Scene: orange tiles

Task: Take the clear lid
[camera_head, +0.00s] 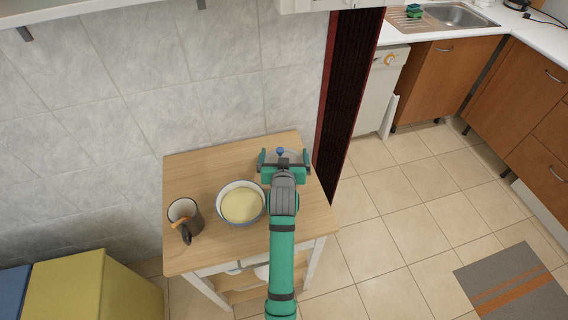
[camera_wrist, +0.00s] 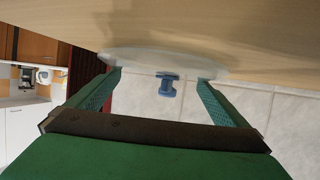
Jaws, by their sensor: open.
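The clear lid (camera_wrist: 150,60) is a see-through disc with a blue knob (camera_wrist: 167,84). In the wrist view, the lid lies along the wooden table top, with the knob between my two fingers. In the head view, the knob (camera_head: 280,152) shows just beyond my gripper (camera_head: 284,157), at the table's back right. Most of the lid is hidden there by my gripper. My gripper is open, with a finger on either side of the knob and a gap to it on both sides. Whether the fingertips touch the disc, I cannot tell.
On the wooden table (camera_head: 210,160), a bowl with pale yellow contents (camera_head: 241,205) stands left of my arm. A dark mug (camera_head: 185,217) stands farther left. A tiled wall (camera_head: 130,90) is behind the table. Open tiled floor (camera_head: 400,200) lies to the right.

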